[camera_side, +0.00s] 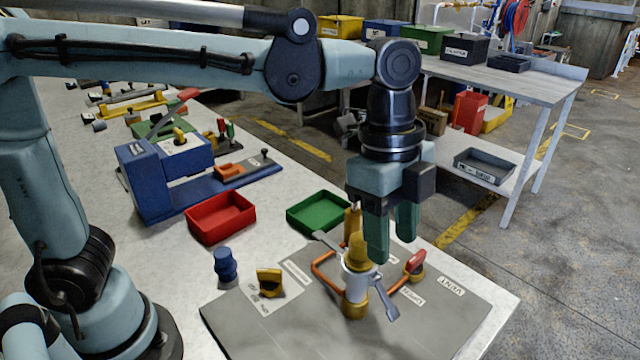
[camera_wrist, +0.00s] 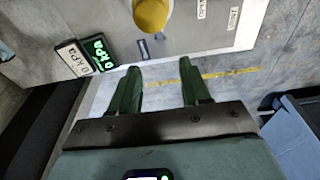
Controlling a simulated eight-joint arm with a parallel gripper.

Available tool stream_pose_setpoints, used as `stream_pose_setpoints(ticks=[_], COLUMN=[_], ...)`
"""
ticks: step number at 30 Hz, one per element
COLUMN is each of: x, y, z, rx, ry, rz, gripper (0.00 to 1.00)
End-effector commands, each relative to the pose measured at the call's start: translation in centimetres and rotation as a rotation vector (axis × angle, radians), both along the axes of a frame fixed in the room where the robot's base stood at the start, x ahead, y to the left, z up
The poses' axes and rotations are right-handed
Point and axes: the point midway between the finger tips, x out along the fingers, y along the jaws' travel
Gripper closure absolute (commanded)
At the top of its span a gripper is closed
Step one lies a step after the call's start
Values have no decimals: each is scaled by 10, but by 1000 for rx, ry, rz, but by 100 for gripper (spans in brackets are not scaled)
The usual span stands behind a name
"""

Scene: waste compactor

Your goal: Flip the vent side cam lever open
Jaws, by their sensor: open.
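A silver canister (camera_side: 356,282) with a yellow top and base stands on the grey board. A grey lever (camera_side: 387,300) slants down at its right front, on the side of the VENT label (camera_side: 452,285). A second grey lever (camera_side: 326,242) points up-left. I cannot tell for sure which is the vent side cam lever. My gripper (camera_side: 391,248) points down just behind and right of the canister top in the side view. In the wrist view my gripper (camera_wrist: 159,66) is open, nothing between its fingers, with the round yellow top (camera_wrist: 152,14) beyond the fingertips.
Green (camera_side: 319,212) and red (camera_side: 220,217) trays lie behind. The board's front right is clear.

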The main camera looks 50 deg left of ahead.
Motion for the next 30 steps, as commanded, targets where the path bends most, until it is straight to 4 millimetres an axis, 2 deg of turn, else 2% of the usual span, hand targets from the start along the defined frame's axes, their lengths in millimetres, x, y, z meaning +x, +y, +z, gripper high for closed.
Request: stream_pose_setpoints(ticks=[12, 20, 26, 30], x=[0, 0, 0, 0], y=[0, -17, -16, -16], z=[4, 5, -11, -32], rx=[7, 158, 160, 159], ry=[1, 0, 0, 0], rz=[-1, -1, 1, 1], gripper=[53, 53, 53, 53])
